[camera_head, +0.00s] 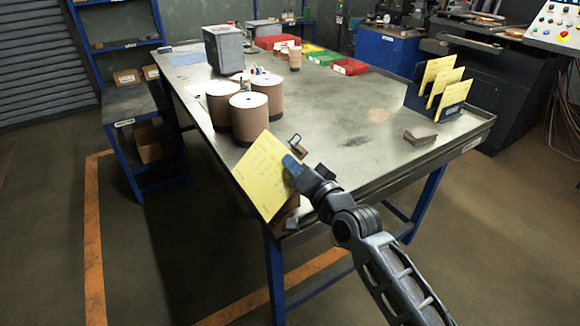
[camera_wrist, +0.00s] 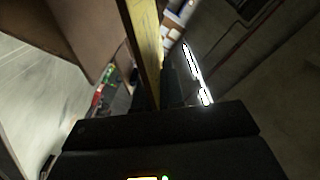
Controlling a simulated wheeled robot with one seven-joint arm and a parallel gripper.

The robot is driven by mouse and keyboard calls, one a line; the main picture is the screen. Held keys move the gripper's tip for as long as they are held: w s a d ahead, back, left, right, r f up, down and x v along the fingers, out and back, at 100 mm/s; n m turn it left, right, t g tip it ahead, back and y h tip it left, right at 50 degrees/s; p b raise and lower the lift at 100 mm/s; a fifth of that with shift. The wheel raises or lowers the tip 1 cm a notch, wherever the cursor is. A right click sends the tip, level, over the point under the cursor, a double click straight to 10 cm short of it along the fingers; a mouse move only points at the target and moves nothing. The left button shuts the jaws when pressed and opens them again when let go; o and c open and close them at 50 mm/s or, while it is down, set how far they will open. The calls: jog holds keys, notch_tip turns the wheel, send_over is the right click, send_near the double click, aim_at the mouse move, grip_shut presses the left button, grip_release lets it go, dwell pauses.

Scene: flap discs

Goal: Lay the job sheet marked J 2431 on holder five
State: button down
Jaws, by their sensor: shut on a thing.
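A yellow sheet (camera_head: 262,178) hangs tilted in my gripper (camera_head: 292,164) at the near left edge of the workbench; its marking is too small to read. The wrist view shows the sheet (camera_wrist: 146,45) edge-on between the fingers. My gripper is shut on it near its right edge. Several brown drums with white tops stand just behind the sheet; the nearest is one drum (camera_head: 249,118), with another drum (camera_head: 222,104) to its left. I see no readable number, so I cannot tell which thing is holder five. The sheet hides part of the bench edge.
A blue rack (camera_head: 452,110) with several yellow sheets stands on the bench (camera_head: 340,115) at the right, behind a small grey block (camera_head: 420,135). The bench's middle is mostly clear.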

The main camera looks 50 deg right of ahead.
jog(key=shift+s+d+f+b, duration=0.15)
jog(key=shift+d+f+b, duration=0.4)
jog(key=shift+b, duration=0.45)
jog(key=shift+s+d+f+b, duration=0.15)
jog(key=shift+d+f+b, duration=0.4)
jog(key=shift+b, duration=0.4)
jog(key=shift+d+f+b, duration=0.2)
jog(key=shift+f+b, duration=0.25)
jog(key=shift+b, duration=0.2)
jog(key=c, duration=1.2)
grip_release()
jog(key=shift+o, duration=0.2)
jog(key=shift+s, duration=0.1)
jog(key=v, duration=0.7)
jog(key=shift+s+b, duration=0.4)
jog(key=shift+a, duration=0.15)
